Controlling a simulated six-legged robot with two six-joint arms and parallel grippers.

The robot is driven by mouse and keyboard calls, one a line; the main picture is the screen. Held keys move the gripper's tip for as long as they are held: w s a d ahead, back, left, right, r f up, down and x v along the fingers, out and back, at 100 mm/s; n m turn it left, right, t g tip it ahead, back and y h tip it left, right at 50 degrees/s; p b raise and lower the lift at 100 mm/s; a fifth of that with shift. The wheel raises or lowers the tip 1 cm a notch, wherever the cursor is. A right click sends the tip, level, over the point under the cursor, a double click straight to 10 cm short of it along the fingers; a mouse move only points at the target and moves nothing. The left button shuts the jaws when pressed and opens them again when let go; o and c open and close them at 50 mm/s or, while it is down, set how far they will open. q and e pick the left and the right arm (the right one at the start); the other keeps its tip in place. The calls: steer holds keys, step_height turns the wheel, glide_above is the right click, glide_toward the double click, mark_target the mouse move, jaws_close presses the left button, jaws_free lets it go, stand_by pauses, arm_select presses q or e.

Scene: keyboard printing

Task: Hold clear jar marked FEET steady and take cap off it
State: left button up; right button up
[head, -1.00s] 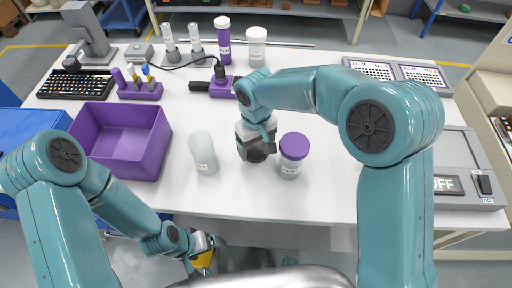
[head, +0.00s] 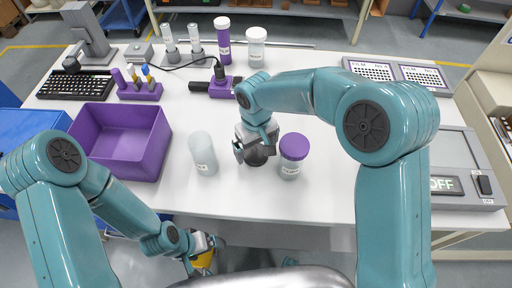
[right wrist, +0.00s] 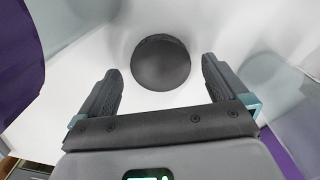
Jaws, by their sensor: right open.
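A pale translucent jar (head: 204,155) with a small label stands near the table's front; its lettering is too small to read, and no dark or purple cap shows on it. My right gripper (head: 254,155) is low over the table, right of this jar. In the right wrist view its two fingers (right wrist: 160,92) stand apart, empty. A dark round cap-like disc (right wrist: 161,62) lies beyond and between them, apart from both. A jar with a purple cap (head: 292,156) stands just right of the gripper. My left gripper (head: 204,247) is below the table's front edge; its fingers are unclear.
A purple bin (head: 158,150) stands left of the pale jar. A purple rack (head: 139,91), a keyboard (head: 76,86) and more bottles (head: 256,45) are further back. A grey panel reading OFF (head: 460,194) is at the right. The front middle of the table is clear.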

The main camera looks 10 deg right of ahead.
mark_target(255, 154)
step_height(255, 154, up, 11)
steer(key=shift+r, duration=0.15)
steer(key=shift+a, duration=0.1)
